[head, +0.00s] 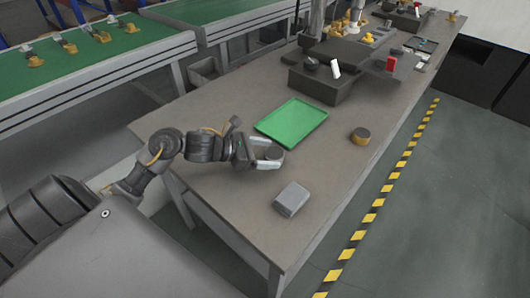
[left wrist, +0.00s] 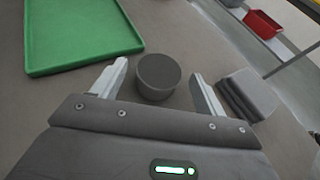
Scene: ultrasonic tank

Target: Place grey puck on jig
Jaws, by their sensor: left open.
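The grey puck (left wrist: 158,76) is a short dark grey cylinder standing on the table between the spread fingers of my open left gripper (left wrist: 160,72) in the left wrist view. Gaps show on both sides of it. In the head view the puck (head: 273,153) is partly hidden by my left gripper (head: 274,154), which is low over the near part of the table. No jig can be made out with certainty; a dark raised block (head: 322,86) with small items on it stands farther back. My right gripper is not in view.
An empty green tray (head: 292,122) lies behind the puck. A grey box (head: 291,199) lies nearer the front edge.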

